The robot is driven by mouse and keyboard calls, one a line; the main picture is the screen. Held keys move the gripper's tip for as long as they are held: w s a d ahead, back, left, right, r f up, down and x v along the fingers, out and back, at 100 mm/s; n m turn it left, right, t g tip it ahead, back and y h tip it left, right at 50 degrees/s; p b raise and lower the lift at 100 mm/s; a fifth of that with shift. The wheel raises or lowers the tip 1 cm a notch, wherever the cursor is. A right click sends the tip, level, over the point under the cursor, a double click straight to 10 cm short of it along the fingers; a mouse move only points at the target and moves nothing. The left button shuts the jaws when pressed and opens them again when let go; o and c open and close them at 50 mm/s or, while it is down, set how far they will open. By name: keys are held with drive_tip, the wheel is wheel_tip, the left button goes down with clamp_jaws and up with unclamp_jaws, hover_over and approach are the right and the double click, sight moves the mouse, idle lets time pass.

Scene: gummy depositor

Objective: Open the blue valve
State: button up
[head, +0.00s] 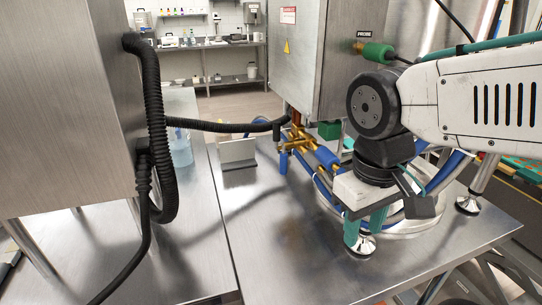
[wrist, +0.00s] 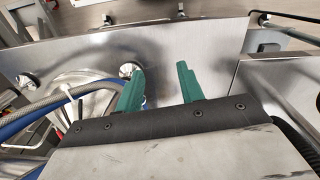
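A brass manifold (head: 297,140) sits below the steel cabinet in the head view. It bears a small blue handle (head: 283,163) hanging down at its left and a larger blue handle (head: 326,158) slanting down to the right. I cannot tell which is the task's blue valve. My gripper (head: 364,226) is to the right of and nearer than both handles, touching neither. In the wrist view my gripper (wrist: 160,88) shows two teal fingers standing apart with nothing between them. The blue handles do not show clearly in the wrist view.
The steel cabinet (head: 295,60) stands behind the manifold. Coiled blue and grey hoses (wrist: 45,110) lie close to my gripper. A black corrugated hose (head: 225,126) crosses to the manifold. A small upright plate (head: 237,152) stands left. The front steel tabletop (head: 290,240) is clear.

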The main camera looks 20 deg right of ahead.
drive_tip(key=w+f+n+g+h, duration=0.2)
drive_tip(key=w+f+n+h, duration=0.2)
drive_tip(key=n, duration=0.1)
drive_tip(key=n+t+h, duration=1)
drive_tip(key=n+t, duration=0.2)
drive_tip(key=n, duration=0.6)
approach(281, 160)
drive_tip(key=x, duration=1.1)
drive_tip(key=shift+c, duration=0.4)
clamp_jaws()
